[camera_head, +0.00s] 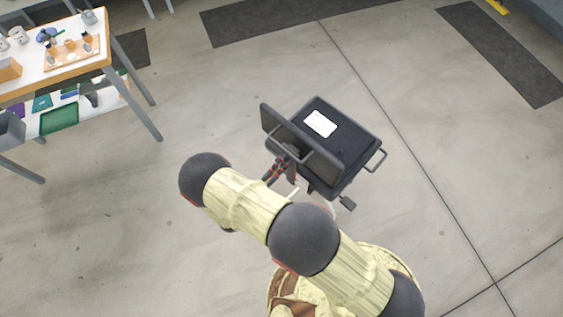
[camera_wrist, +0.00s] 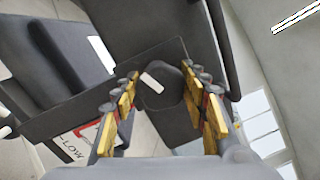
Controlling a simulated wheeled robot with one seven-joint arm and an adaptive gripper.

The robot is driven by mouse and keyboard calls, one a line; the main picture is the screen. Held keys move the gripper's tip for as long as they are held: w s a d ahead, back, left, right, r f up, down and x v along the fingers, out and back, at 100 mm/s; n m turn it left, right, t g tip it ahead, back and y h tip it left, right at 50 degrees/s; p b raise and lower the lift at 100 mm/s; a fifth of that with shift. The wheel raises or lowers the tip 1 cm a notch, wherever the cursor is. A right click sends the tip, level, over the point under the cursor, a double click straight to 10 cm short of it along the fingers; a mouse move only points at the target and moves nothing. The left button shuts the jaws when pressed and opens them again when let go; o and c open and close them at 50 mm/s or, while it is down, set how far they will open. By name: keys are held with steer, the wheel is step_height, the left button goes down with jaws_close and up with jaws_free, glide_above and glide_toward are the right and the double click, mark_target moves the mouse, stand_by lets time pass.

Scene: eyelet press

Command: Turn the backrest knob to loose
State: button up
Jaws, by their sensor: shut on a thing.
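The dark chair stands in the middle of the floor in the head view, with its upright backrest (camera_head: 303,142) on the side nearest my arm. The knob (camera_wrist: 166,92) is dark and rounded, with a short white mark that slants down to the right. My gripper (camera_wrist: 160,80) has yellow finger pads on the left and right of the knob and is shut on it. In the head view my gripper (camera_head: 280,170) is small, close behind the backrest, and the knob cannot be made out there.
A white label (camera_wrist: 76,146) with red marks and letters like "LOW" is partly hidden by the left finger. The chair has a side armrest loop (camera_head: 377,160) and a white card (camera_head: 320,123) on its seat. A cluttered workbench (camera_head: 60,65) stands upper left. Floor around the chair is clear.

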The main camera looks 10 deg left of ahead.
steer(key=shift+n, duration=0.6)
steer(key=o, duration=1.2)
steer(key=shift+a, duration=0.1)
steer(key=v, duration=1.1)
steer(key=shift+s+a, duration=0.15)
steer(key=shift+s, duration=0.25)
